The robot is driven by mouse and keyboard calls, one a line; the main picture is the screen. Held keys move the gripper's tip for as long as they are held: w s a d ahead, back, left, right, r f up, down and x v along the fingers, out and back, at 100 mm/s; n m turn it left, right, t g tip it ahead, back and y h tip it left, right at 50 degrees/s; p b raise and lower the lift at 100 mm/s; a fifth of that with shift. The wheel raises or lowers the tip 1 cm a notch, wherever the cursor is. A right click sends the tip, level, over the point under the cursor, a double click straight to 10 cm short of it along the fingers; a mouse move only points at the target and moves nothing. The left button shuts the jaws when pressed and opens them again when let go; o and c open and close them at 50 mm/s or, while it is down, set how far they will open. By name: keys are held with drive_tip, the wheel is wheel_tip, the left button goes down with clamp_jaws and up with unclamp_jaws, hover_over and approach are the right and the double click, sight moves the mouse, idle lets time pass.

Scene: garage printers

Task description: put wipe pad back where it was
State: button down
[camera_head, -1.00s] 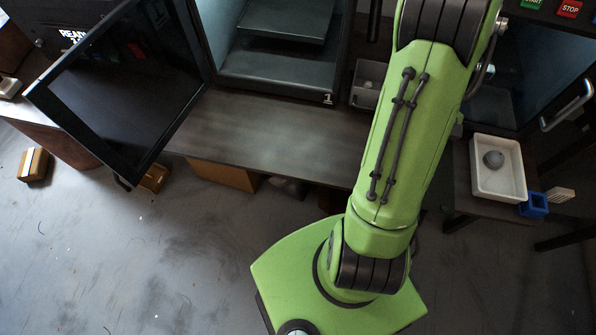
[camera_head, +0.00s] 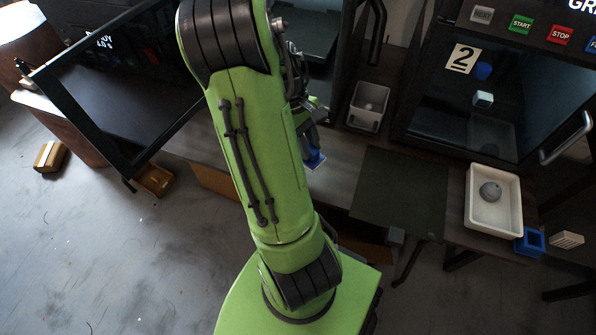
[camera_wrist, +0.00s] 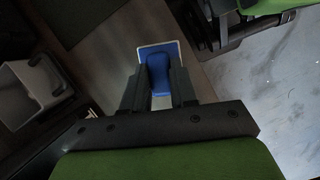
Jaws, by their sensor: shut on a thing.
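The wipe pad (camera_wrist: 149,53) is a blue grip block on a pale, white-edged base. My gripper (camera_wrist: 160,84) is shut on its blue part, with the pad beyond the fingertips in the wrist view. In the head view the blue pad (camera_head: 315,160) shows just right of my green arm, over the wooden bench (camera_head: 338,181). My gripper (camera_head: 310,142) is partly hidden there by the arm. I cannot tell whether the pad touches the bench.
A grey bin (camera_head: 367,106) stands behind the pad. A dark mat (camera_head: 402,192) lies to its right. Further right are a white tray (camera_head: 496,221) with a grey ball (camera_head: 490,192), a blue square holder (camera_head: 530,242) and printer 2 (camera_head: 470,125). An open door (camera_head: 120,90) stands left.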

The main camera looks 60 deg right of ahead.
wheel_tip(320, 180, down, 9)
drive_tip(key=b, duration=0.3)
drive_tip(key=shift+r, duration=0.35)
drive_tip(key=c, duration=1.4)
unclamp_jaws()
drive_tip(key=shift+f, duration=0.2)
drive_tip(key=o, duration=0.5)
drive_tip(key=shift+r, duration=0.1)
